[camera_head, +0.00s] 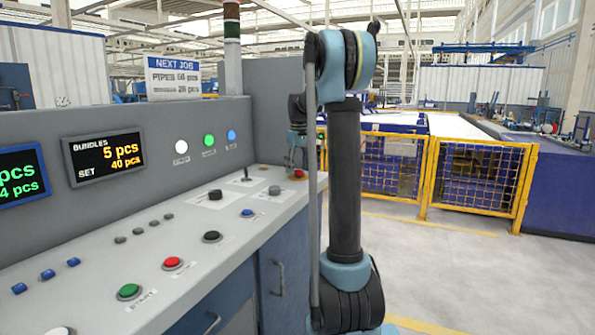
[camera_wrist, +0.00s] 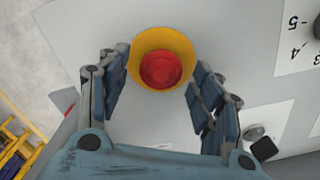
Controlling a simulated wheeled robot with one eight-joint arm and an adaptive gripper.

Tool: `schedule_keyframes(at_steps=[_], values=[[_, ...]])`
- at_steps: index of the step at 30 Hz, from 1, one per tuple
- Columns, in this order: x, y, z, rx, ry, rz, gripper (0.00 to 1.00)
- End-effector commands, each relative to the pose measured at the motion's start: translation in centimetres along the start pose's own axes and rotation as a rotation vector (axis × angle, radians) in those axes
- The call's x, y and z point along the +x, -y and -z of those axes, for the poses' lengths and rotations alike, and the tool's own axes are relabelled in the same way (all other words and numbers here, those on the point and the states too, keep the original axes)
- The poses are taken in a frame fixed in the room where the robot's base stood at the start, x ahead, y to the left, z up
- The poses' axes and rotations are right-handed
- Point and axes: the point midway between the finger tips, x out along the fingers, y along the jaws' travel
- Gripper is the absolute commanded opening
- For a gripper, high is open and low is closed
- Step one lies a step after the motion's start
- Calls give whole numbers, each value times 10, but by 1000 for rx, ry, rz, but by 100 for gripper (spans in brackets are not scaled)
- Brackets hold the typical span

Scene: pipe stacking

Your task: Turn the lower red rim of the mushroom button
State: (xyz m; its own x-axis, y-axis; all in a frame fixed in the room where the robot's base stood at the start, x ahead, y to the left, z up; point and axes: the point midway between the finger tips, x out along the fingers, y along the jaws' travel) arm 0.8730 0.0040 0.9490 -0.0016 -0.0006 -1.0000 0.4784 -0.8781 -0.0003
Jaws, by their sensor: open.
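The red mushroom button (camera_wrist: 163,69) sits on a round yellow base (camera_wrist: 160,36) in the upper middle of the wrist view. In the head view the button (camera_head: 299,174) is small, at the far right end of the console top. My gripper (camera_wrist: 160,66) is open and empty, with one finger on each side of the yellow base. In the head view my gripper (camera_head: 296,158) hangs down just above the button, partly behind my arm. I cannot tell whether the fingers touch the base. The lower rim of the button cannot be told apart from its cap.
A dark selector knob (camera_wrist: 264,148) lies at the lower right in the wrist view. A numbered dial (camera_wrist: 317,27) is at the right edge. The console top (camera_head: 190,235) carries several other buttons, including red (camera_head: 172,263) and green (camera_head: 129,291). A yellow fence (camera_head: 478,178) stands beyond my arm.

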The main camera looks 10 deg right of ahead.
Motion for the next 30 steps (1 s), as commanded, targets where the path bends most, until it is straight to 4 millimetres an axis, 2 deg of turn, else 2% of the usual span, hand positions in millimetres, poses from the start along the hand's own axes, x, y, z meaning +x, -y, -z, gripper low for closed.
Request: schedule_keyframes(at_steps=[11, 15, 17, 30], values=[[5, 0, 0, 0, 0, 0, 60], [4, 0, 0, 0, 0, 0, 28], [4, 0, 0, 0, 0, 0, 15], [5, -1, 0, 71, 0, -1, 15]])
